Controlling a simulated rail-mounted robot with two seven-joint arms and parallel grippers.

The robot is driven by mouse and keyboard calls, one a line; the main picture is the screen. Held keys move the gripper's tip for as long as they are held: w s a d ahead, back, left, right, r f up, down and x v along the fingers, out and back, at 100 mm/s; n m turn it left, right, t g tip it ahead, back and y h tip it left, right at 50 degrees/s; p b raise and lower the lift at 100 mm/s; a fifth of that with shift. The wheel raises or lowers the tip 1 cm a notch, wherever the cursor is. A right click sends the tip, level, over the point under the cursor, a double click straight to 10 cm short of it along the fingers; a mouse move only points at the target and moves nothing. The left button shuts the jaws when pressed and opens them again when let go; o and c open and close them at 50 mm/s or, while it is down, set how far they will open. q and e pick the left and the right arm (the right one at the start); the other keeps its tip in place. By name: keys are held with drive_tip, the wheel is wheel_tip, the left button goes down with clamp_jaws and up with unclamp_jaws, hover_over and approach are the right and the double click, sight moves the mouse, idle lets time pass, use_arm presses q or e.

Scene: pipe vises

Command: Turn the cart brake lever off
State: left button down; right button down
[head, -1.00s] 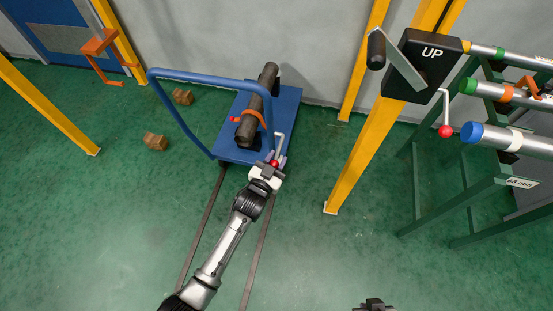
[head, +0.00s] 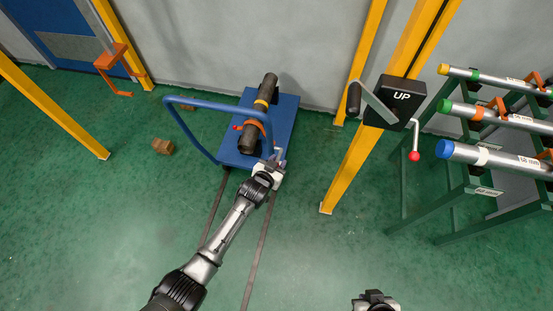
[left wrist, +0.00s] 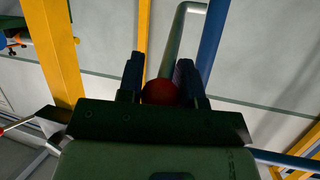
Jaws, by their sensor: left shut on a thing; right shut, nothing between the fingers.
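The blue cart (head: 289,115) stands against the wall, with a dark pipe (head: 248,137) lying on its deck. The grey brake lever (head: 279,153) is at the cart's near right corner. My left gripper (head: 272,167) is at that corner, shut on the lever's red knob. In the left wrist view, the red knob (left wrist: 160,92) sits between the two fingers (left wrist: 160,85), and the grey lever rod (left wrist: 176,45) runs up from it. In the head view the knob is hidden by the gripper. My right gripper (head: 375,297) is shut and empty at the bottom edge, far from the cart.
The cart's blue handle (head: 205,104) rises on its left. Dark floor rails (head: 257,250) run from the cart. A yellow post (head: 345,175) with a black "UP" crank box (head: 396,100) stands to the right, beside a green pipe rack (head: 465,220). A brown block (head: 163,147) lies left.

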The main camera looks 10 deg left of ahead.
use_arm(q)
drive_tip(key=shift+w+d+r+g+p, duration=0.1)
drive_tip(key=shift+w+r+g+p, duration=0.35)
drive_tip(key=shift+p, duration=0.45)
drive_tip(key=shift+w+r+g+p, duration=0.25)
drive_tip(key=shift+r+g+p, duration=0.35)
drive_tip(key=shift+p, duration=0.3)
drive_tip(key=shift+w, duration=0.15)
drive_tip(key=shift+g, duration=0.25)
drive_tip(key=c, duration=0.8)
unclamp_jaws()
drive_tip(key=shift+p, duration=0.3)
